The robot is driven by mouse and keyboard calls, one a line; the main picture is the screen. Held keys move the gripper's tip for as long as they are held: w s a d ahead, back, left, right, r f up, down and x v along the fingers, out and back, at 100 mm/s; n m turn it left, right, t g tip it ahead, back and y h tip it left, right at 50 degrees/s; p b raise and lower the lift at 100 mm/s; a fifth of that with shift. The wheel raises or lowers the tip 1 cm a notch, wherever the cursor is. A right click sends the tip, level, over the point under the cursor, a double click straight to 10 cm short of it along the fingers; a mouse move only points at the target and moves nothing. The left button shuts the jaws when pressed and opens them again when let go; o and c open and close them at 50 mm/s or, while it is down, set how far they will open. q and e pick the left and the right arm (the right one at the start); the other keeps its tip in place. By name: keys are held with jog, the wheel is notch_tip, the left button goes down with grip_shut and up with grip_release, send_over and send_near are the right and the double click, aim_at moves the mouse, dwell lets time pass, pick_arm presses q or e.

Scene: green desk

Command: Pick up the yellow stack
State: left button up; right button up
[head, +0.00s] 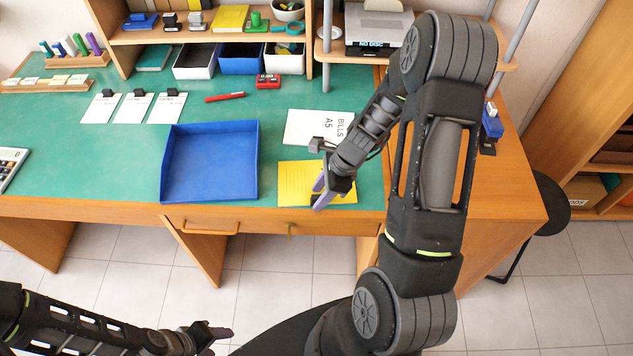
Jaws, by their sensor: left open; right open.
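The yellow stack (296,184) lies flat near the front edge of the green desk, right of the blue tray. It looks like a lined pad or pile of yellow sheets. My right gripper (318,193), with purple fingertips, is over the stack's middle and right part and hides some of it. It is open, with no sheet visibly held; whether the fingertips touch the stack cannot be told. My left gripper (222,341) is open and empty, low at the bottom of the view, over the floor and away from the desk.
The empty blue tray (212,192) stands left of the stack. A white paper stack marked "BILLS A5" (306,127) lies behind it. A red stapler-like item (268,81), a red pen (225,97) and white cards (134,108) lie further back. A drawer handle (208,229) is below the edge.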

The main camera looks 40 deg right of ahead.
jog(key=shift+c, duration=0.2)
grip_shut()
dwell(0.4)
dwell(1.0)
